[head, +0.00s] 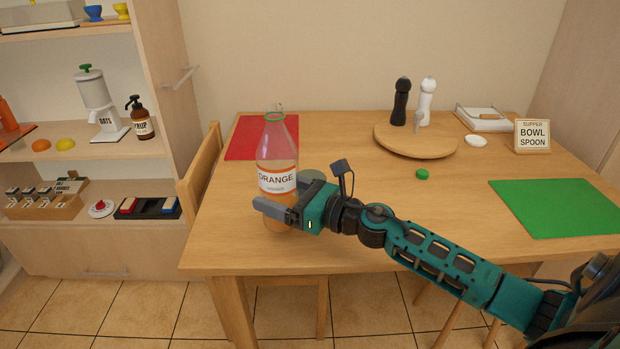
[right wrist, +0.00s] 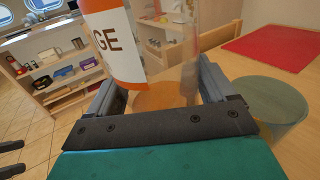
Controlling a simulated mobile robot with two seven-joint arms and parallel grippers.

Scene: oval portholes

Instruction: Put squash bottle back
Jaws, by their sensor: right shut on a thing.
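The squash bottle (head: 277,150) is clear, with orange liquid low inside and a white label reading ORANGE. It looks upright at the left front of the table, and a green ring shows at its top. My right gripper (head: 275,212) is shut on its lower part; I cannot tell whether its base touches the table. In the right wrist view the bottle's label (right wrist: 112,45) stands between the fingers of my right gripper (right wrist: 160,85). A small green cap (head: 422,174) lies apart on the table.
A grey-green round object (head: 312,176) is close behind my gripper. A chair (head: 200,175) stands between the table and the left shelf unit (head: 60,155), which holds a dispenser, syrup bottle and fruit. A red mat (head: 240,145) and a round board (head: 415,148) lie behind.

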